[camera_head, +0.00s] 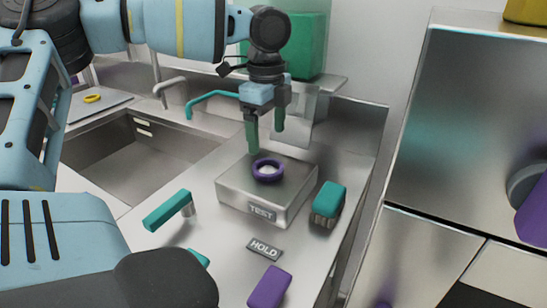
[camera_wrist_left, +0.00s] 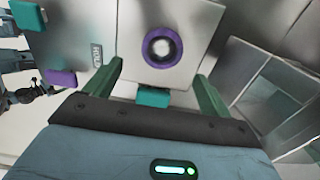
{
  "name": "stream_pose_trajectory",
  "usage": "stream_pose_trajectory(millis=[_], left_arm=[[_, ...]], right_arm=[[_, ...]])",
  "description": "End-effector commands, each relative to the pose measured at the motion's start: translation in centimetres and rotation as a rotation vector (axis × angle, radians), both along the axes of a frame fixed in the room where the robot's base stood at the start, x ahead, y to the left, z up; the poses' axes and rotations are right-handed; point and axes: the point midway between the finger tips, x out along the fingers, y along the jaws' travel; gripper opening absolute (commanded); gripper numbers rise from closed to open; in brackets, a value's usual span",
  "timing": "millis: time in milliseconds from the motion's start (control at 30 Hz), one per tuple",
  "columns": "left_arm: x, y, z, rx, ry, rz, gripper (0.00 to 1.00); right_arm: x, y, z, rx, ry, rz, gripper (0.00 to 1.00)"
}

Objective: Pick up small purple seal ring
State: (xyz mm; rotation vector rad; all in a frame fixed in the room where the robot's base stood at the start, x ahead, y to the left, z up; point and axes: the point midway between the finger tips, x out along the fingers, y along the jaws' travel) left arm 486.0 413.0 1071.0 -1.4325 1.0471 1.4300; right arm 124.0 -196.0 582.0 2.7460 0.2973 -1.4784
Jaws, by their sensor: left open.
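The small purple seal ring (camera_head: 268,179) lies flat on top of a metal block marked TEST (camera_head: 240,191). In the left wrist view the ring (camera_wrist_left: 178,48) sits around a pale round centre on the block (camera_wrist_left: 130,45). My left gripper (camera_head: 266,140) is open and empty, with green fingers pointing down above the ring, apart from it. In the left wrist view its two fingers (camera_wrist_left: 158,72) stand wide apart, with the ring just beyond and between them. My right gripper cannot be made out.
A teal-topped brush (camera_head: 330,197) stands right of the block. A teal handle (camera_head: 168,211), a HOLD plate (camera_head: 265,250) and a purple block (camera_head: 270,287) are in front. A sink (camera_head: 140,155) is at left. A yellow ring (camera_head: 92,98) lies behind it. A metal cabinet (camera_head: 465,130) stands at right.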

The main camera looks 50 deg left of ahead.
Motion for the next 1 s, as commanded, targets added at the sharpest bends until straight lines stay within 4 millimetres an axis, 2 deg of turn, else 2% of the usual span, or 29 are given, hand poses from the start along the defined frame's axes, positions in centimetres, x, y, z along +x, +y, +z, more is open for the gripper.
stream_pose_trajectory(millis=[233,467,800,1000], left_arm=[[0.0,0.0,-2.3,0.000,0.002,0.000,0.83],[0.0,0.1,-3.2,0.000,0.003,0.000,0.83],[0.2,0.3,-7.4,-0.001,0.003,0.001,0.83],[0.2,0.3,-7.7,0.000,0.000,0.001,0.83]], right_arm=[[-0.6,0.0,-0.3,0.001,0.012,0.000,1.00],[-0.1,0.0,-0.2,0.001,0.002,0.000,1.00],[0.4,0.1,-0.1,0.001,-0.008,0.000,1.00],[0.5,0.0,-0.1,0.001,-0.008,0.000,1.00]])
